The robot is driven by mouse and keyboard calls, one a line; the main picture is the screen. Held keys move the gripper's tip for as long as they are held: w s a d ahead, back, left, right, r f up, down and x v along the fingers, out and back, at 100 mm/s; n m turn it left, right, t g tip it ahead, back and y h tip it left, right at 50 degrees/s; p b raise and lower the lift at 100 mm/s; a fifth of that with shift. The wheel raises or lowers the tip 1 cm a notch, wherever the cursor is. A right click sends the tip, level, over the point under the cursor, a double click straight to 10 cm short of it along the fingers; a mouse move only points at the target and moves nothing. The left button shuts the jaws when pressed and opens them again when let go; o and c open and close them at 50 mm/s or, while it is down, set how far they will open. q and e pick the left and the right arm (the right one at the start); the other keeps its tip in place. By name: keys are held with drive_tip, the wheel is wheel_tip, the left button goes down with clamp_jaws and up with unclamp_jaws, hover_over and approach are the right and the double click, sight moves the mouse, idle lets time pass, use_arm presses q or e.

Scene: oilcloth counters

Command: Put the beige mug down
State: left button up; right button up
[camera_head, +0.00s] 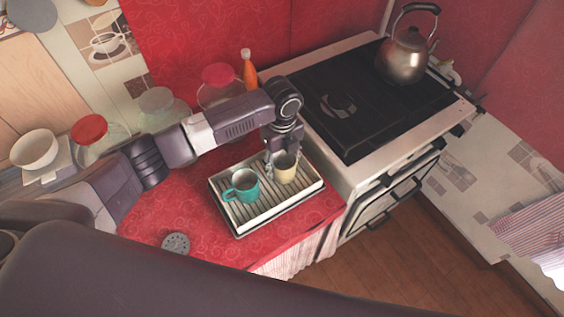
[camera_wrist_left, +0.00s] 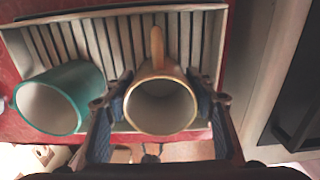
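The beige mug (camera_head: 285,168) is at the right part of the slatted tray (camera_head: 279,208). In the left wrist view the beige mug (camera_wrist_left: 160,104) shows its open mouth, with its handle pointing up the picture. My left gripper (camera_head: 276,157) reaches down to it, and its two fingers (camera_wrist_left: 160,112) stand on either side of the mug, close against its walls. I cannot tell whether the mug's base touches the slats. A teal mug (camera_head: 243,186) stands on the tray to the left, and it also shows in the left wrist view (camera_wrist_left: 60,97). My right gripper is not in view.
The tray lies on a red counter (camera_head: 185,215) close to the stove (camera_head: 365,100), which bears a kettle (camera_head: 406,55). Behind my left arm are an orange bottle (camera_head: 249,70) and jars (camera_head: 218,82). A white bowl (camera_head: 35,149) is at the far left. Slats in front of the mugs are bare.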

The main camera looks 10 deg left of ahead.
use_arm(q)
drive_tip(key=o, duration=0.3)
drive_tip(key=shift+r, duration=0.1)
wheel_tip(320, 180, up, 12)
drive_tip(key=shift+r+b, duration=0.1)
drive_tip(key=shift+b, duration=0.65)
